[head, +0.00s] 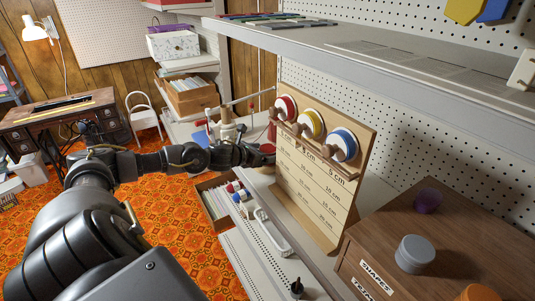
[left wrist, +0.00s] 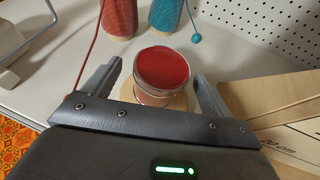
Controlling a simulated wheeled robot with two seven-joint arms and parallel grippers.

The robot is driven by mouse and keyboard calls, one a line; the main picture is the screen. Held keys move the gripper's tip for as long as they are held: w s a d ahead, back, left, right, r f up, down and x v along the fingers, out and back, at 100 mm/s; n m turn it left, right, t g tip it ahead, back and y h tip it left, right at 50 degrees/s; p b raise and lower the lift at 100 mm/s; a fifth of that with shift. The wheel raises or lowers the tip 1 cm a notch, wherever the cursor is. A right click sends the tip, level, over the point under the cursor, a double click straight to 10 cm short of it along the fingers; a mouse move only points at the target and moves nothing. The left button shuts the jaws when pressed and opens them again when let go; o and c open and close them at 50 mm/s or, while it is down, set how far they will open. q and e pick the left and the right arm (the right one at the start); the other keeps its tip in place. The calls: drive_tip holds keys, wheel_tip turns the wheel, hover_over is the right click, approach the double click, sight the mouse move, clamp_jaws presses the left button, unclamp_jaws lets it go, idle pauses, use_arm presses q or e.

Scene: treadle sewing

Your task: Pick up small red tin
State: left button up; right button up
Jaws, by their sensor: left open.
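The small red tin (left wrist: 162,68) shows in the left wrist view, round, with a red top and a shiny pale side. My left gripper (left wrist: 158,72) is open, with one finger on each side of the tin. I cannot tell whether either finger touches it. In the head view my left gripper (head: 262,154) reaches over the white shelf, left of the wooden spool board, and the tin is not clearly visible there. My right gripper is not in view.
A red thread cone (left wrist: 119,16) and a teal one (left wrist: 166,14) stand just behind the tin. The wooden board (head: 310,205) with red, yellow and blue spools stands close to the right of my gripper. A brown drawer cabinet (head: 455,235) holds a grey tin (head: 415,254).

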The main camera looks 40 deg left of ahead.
sight(271, 151)
use_arm(q)
drive_tip(key=p+x, duration=0.1)
drive_tip(key=x, duration=0.2)
drive_tip(key=shift+w+p, duration=0.3)
drive_tip(key=shift+w+f, duration=0.25)
drive_tip(key=shift+w, duration=0.05)
drive_tip(key=c, duration=1.1)
